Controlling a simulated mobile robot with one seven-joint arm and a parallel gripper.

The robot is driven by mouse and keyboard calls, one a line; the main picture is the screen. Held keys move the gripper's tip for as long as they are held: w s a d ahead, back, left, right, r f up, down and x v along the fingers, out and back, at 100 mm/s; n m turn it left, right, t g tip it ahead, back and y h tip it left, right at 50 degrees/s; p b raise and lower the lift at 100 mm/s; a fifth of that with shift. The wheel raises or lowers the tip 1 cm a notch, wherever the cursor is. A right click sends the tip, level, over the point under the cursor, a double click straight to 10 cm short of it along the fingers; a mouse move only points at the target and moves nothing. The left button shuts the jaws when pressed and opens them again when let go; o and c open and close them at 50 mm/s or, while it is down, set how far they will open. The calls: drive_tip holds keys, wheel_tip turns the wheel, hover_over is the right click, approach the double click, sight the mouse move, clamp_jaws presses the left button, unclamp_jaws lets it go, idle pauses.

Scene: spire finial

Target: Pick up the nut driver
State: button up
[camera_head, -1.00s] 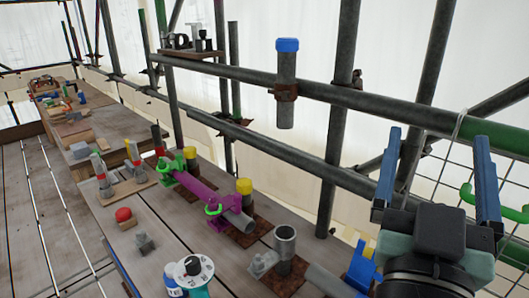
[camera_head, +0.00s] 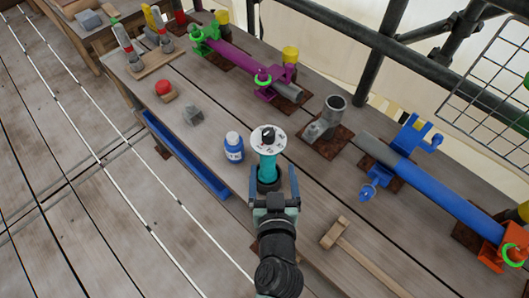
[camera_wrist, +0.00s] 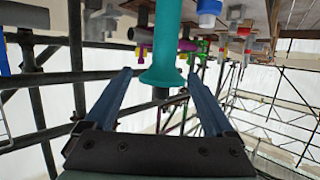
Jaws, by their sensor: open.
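A teal-handled tool (camera_head: 267,168), which I take to be the nut driver, stands upright near the table's front edge. In the wrist view the fingers (camera_wrist: 160,76) show gaps to the handle on both sides.
A wooden mallet (camera_head: 350,245) lies to the right. A grey tube stand (camera_head: 333,113) and a clamped blue pipe (camera_head: 440,190) are behind. A blue trough (camera_head: 185,155) runs along the front edge.

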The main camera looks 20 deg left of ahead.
sight(269, 145)
drive_tip(key=p+x, duration=0.1)
drive_tip(key=x, duration=0.4)
drive_tip(key=p+x, duration=0.1)
drive_tip(key=x, duration=0.1)
drive_tip(key=shift+a+r+p, duration=0.3)
drive_tip(key=shift+a, duration=0.15)
drive_tip(key=shift+x, duration=0.85)
clamp_jaws()
drive_tip(key=shift+w+r, duration=0.1)
drive_tip(key=shift+r, duration=0.1)
